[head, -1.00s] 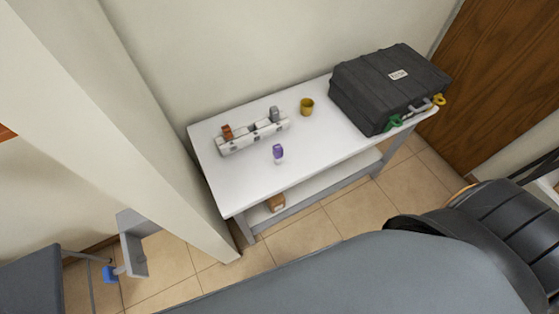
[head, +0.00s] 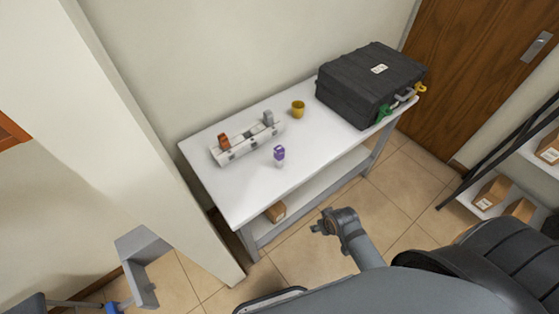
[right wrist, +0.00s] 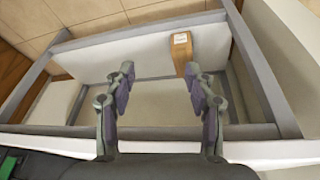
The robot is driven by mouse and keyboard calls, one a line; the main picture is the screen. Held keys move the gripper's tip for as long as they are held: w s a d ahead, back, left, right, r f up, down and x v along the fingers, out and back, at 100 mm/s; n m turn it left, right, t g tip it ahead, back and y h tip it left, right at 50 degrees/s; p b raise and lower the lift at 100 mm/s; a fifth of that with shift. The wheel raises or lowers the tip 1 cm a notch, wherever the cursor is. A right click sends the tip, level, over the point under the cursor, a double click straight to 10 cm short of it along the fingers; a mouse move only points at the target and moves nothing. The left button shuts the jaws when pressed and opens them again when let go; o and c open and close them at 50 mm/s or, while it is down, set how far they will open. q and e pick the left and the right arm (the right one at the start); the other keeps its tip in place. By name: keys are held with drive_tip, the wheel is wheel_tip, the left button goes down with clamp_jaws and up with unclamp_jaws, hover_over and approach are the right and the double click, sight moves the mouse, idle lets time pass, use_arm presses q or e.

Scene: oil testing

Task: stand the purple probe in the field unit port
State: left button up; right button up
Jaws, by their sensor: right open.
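The purple probe (head: 279,154) stands on the white table near its front edge, with a purple upper part and a pale lower part. Behind it to the left is a long white unit (head: 248,143) with an orange piece and a grey piece standing in it. Which port is free is too small to tell. My right gripper (head: 319,224) is in front of the table, apart from the probe and empty. The right wrist view shows its fingers (right wrist: 162,95) spread, facing the table's lower shelf. My left gripper is not in view.
A yellow cup (head: 298,109) stands behind the probe to the right. A black case (head: 369,84) with coloured tags fills the table's right end. A cardboard box (head: 275,212) sits on the lower shelf, and it also shows in the right wrist view (right wrist: 184,53). A wall corner stands left of the table.

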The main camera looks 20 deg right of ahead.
drive_tip(key=w+a+r+n+t+y+b, duration=0.25)
drive_tip(key=w+a+r+t, duration=0.25)
drive_tip(key=w+r, duration=0.6)
drive_tip(key=t+y, duration=0.3)
drive_tip(key=t, duration=0.1)
approach(282, 155)
drive_tip(key=a, duration=0.1)
drive_tip(key=shift+n+h, duration=0.25)
drive_tip(key=x, duration=0.6)
drive_tip(key=shift+w+r, duration=0.2)
drive_tip(key=shift+w+f+p, duration=0.1)
drive_tip(key=shift+w+p, duration=0.2)
drive_tip(key=shift+p, duration=0.05)
drive_tip(key=x, duration=0.4)
drive_tip(key=shift+w+f, duration=0.2)
drive_tip(key=shift+f, duration=0.1)
drive_tip(key=shift+s+r, duration=0.1)
drive_tip(key=shift+c, duration=0.8)
clamp_jaws()
